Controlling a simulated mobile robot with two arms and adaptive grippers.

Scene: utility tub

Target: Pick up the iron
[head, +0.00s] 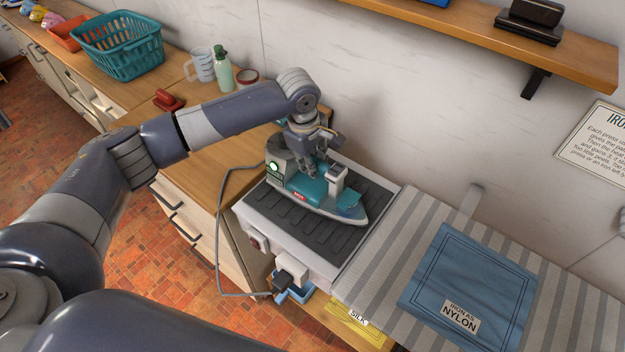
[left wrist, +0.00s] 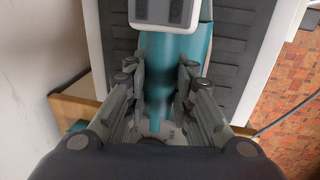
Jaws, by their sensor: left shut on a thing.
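The teal and grey iron (head: 312,192) rests on a dark ribbed pad in a white-framed stand (head: 318,226). A green light shows at its rear. My left gripper (head: 318,165) is over the iron from above, with its fingers on the handle. In the left wrist view, the two fingers (left wrist: 161,88) are shut on the iron's teal handle (left wrist: 165,70), one on each side. The iron's base appears to be on the pad; the gripper partly hides its top and rear. My right gripper is not in view.
A grey cord (head: 221,225) loops along the stand's left side. A striped board (head: 395,262) with a blue cloth (head: 440,260) labelled nylon adjoins on the right. A shelf (head: 480,35) overhangs the wall. A teal basket (head: 118,45), mug (head: 200,65) and green bottle (head: 221,72) stand behind left.

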